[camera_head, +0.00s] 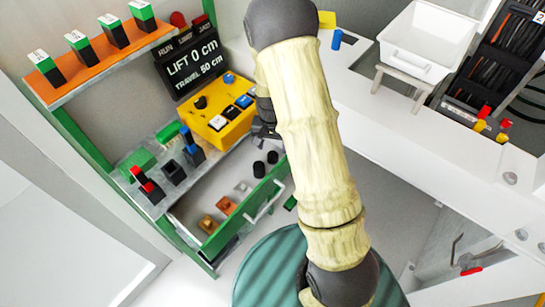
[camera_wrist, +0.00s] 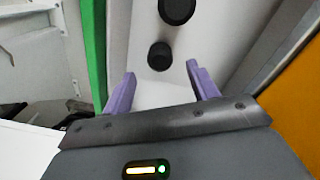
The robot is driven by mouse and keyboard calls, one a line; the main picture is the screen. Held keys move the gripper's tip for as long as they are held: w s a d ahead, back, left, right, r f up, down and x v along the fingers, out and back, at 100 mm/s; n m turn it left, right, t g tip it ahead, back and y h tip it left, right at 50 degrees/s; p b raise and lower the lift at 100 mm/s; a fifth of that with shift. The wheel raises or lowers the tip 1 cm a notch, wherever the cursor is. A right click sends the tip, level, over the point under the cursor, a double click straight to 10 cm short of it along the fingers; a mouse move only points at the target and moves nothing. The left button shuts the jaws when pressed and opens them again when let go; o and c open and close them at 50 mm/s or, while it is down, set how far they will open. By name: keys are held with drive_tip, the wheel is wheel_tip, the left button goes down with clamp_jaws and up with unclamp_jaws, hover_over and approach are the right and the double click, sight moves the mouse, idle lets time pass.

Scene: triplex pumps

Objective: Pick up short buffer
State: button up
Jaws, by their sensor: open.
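Two black round pegs stand in the open drawer, apart from each other. The smaller, lower-looking one, which looks like the short buffer (camera_head: 272,157), also shows in the wrist view (camera_wrist: 160,56), just beyond and between my fingertips. The larger black peg (camera_wrist: 177,10) is cut by the top edge of the wrist view; it also shows in the head view (camera_head: 259,169). My gripper (camera_wrist: 161,74) is open, its two purple fingers apart with nothing between them. In the head view my gripper is mostly hidden behind my arm.
The open drawer (camera_head: 262,205) has a green front and also holds brown blocks (camera_head: 225,206). Above it, a shelf carries a yellow control box (camera_head: 220,112) and red and blue parts. A green strip (camera_wrist: 94,50) runs close to my left finger. An orange surface (camera_wrist: 297,95) lies to the right.

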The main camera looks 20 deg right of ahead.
sight(273, 153)
wheel_tip(273, 153, down, 4)
drive_tip(key=shift+f, duration=0.15)
idle(0.5)
drive_tip(key=c, duration=1.1)
wheel_tip(273, 153, up, 10)
drive_tip(key=shift+r, duration=0.1)
